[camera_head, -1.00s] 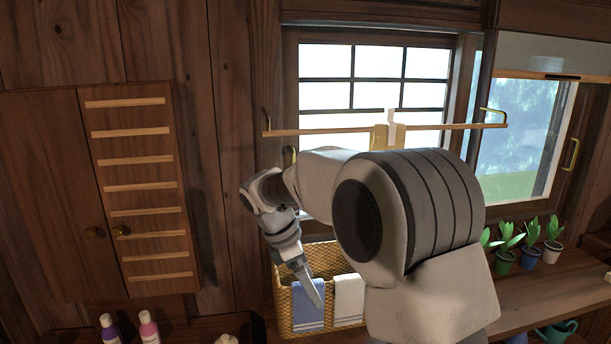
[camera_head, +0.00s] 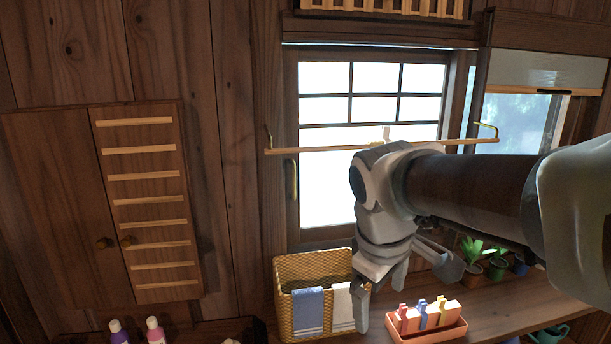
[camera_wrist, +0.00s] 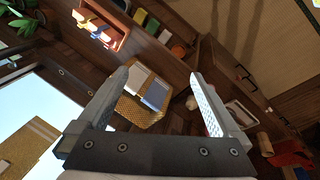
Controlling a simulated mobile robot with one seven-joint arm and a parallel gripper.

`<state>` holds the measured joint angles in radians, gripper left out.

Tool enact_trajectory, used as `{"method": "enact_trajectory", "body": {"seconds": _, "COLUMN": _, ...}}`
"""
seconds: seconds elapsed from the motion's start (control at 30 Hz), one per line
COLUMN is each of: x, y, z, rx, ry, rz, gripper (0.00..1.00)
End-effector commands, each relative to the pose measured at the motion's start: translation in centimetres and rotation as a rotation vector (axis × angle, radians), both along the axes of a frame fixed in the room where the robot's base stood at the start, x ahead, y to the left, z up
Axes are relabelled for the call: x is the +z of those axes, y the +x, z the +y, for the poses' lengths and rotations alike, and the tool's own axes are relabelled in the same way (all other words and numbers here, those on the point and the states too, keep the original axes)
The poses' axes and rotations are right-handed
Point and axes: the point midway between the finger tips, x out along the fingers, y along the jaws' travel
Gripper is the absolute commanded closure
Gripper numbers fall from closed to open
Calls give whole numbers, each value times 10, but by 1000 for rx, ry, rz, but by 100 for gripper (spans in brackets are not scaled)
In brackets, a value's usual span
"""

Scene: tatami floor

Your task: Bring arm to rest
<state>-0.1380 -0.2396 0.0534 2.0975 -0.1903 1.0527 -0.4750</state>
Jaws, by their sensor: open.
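My gripper (camera_head: 380,298) hangs at the end of my arm in the head view, pointing down in front of the wall shelf. In the wrist view my gripper (camera_wrist: 160,85) has its two fingers wide apart with nothing between them. A woven basket (camera_head: 285,268) with a blue cloth (camera_head: 308,312) and a white cloth (camera_head: 341,305) is just left of the gripper in the head view. The basket also shows beyond the fingers in the wrist view (camera_wrist: 135,110). One finger overlaps the basket's right side in the head view; contact cannot be told.
An orange tray (camera_head: 440,334) with colored clips stands right of the gripper. Potted plants (camera_head: 472,250) line the shelf (camera_head: 500,311). A wooden rod (camera_head: 320,150) crosses the window. A slatted cabinet (camera_head: 150,205) hangs left. Two bottles (camera_head: 118,333) (camera_head: 155,331) stand below it.

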Motion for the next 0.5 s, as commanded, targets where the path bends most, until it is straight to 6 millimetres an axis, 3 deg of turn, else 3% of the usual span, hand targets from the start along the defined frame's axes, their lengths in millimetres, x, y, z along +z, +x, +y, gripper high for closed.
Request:
{"method": "enact_trajectory", "body": {"seconds": 0.1, "x": 14, "y": -32, "z": -12, "rx": -168, "ry": 89, "rz": -72, "gripper": 0}}
{"method": "enact_trajectory", "body": {"seconds": 0.3, "x": 19, "y": -78, "z": -24, "rx": -436, "ry": 248, "rz": -180, "gripper": 0}}
{"method": "enact_trajectory", "body": {"seconds": 0.5, "x": 16, "y": -104, "z": -28, "rx": -611, "ry": 363, "rz": -245, "gripper": 0}}
